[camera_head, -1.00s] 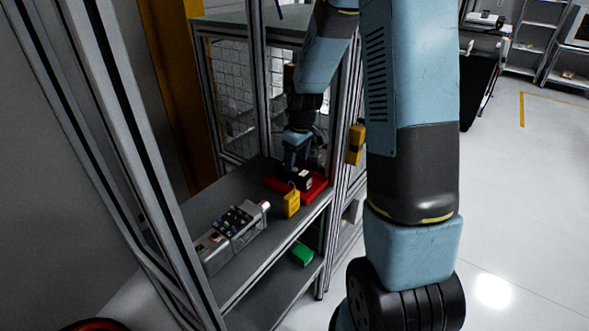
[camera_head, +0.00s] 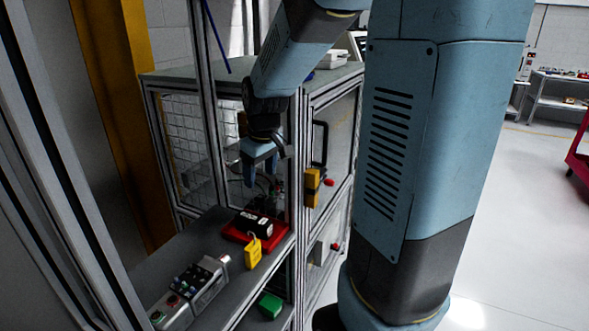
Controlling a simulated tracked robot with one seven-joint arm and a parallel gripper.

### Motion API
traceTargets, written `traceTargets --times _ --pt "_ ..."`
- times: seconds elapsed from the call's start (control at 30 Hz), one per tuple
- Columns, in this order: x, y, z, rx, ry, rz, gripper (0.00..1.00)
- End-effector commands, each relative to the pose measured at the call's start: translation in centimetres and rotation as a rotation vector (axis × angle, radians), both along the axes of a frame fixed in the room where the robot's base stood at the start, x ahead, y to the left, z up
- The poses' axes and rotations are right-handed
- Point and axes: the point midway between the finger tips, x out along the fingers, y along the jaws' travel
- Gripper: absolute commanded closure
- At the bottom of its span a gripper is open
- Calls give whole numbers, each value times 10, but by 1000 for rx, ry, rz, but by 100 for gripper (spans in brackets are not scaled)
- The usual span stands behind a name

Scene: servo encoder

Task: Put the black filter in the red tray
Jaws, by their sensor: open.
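The red tray (camera_head: 274,243) lies on the grey shelf, near its far right end. The black filter (camera_head: 252,222), a dark block with small white markings, sits in the tray. My gripper (camera_head: 262,180) hangs above the tray and filter, fingers pointing down, open and empty. There is a clear gap between its fingertips and the filter. My upper arm covers the right middle of the view.
A yellow padlock (camera_head: 252,254) is at the tray's front edge. A grey control box with buttons (camera_head: 190,295) lies nearer on the shelf. A green object (camera_head: 270,305) is on the lower shelf. Metal frame posts and a mesh-sided cabinet (camera_head: 250,75) stand close around my arm.

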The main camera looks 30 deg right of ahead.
Motion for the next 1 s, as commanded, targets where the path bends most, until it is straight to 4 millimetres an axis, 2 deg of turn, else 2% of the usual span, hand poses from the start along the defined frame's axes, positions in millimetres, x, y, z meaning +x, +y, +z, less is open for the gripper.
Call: traceTargets --times 0.03,0.2,0.5,0.8,1.0 --pt "-10 1 12 0 -19 -20 32" --pt "-45 2 41 9 -66 -94 32" --pt "-109 3 79 45 -151 -228 32" --pt "-171 2 99 99 -229 -351 32" --pt "-194 2 102 125 -253 -399 32"
